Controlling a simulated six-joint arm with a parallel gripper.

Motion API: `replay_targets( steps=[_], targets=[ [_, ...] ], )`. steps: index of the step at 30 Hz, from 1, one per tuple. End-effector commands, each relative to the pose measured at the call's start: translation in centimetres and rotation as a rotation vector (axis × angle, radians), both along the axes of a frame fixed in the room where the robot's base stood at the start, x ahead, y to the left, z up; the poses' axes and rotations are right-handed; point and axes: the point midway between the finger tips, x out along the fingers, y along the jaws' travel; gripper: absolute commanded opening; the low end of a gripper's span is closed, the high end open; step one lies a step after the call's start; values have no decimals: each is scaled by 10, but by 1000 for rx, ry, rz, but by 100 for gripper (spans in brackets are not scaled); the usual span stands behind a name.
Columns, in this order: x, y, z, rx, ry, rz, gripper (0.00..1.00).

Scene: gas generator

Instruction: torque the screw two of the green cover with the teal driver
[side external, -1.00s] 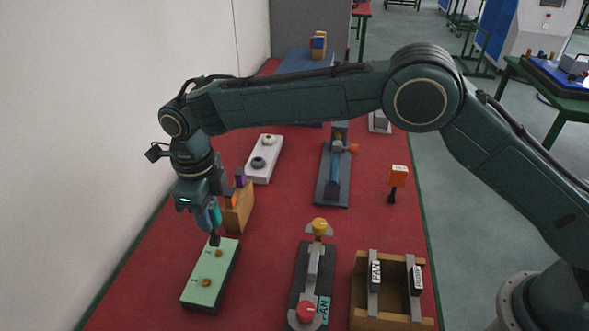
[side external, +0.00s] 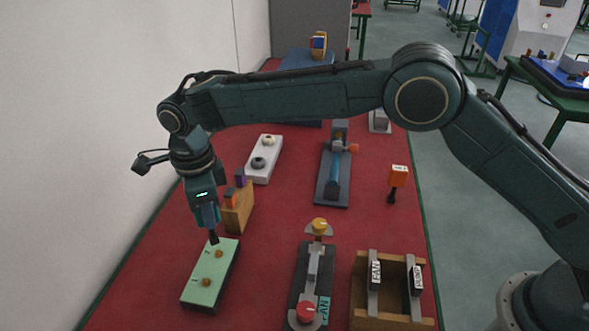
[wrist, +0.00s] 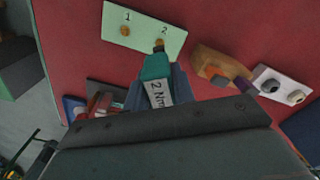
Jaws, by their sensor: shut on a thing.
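The green cover (side external: 200,294) lies on the red bench top. Screw one (side external: 206,282) is its nearer brass screw, and screw two (side external: 219,254) is the farther one. The wrist view shows the cover (wrist: 143,32) with screw one (wrist: 125,31) beside a "1" and screw two (wrist: 160,42) below a "2". My gripper (side external: 207,219) is shut on the teal driver (wrist: 155,67), labelled 2 Nm, which points down. Its dark tip (side external: 214,238) is by the cover's far end, close to screw two. I cannot tell whether they touch. The fingers hide most of the handle in the side view.
A wooden block (side external: 238,212) with more drivers stands just behind the cover. A white block (side external: 265,153) with two round fittings is farther back. A dark fixture with a red knob (side external: 306,311) and a wooden tray (side external: 357,317) stand to the right.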

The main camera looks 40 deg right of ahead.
Motion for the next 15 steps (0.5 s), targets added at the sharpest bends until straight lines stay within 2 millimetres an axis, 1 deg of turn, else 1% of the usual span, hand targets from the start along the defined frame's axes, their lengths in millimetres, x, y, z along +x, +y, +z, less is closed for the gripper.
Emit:
replay_targets(
  steps=[15],
  targets=[
    [1,0,9,1,-1,574,3]
  ],
)
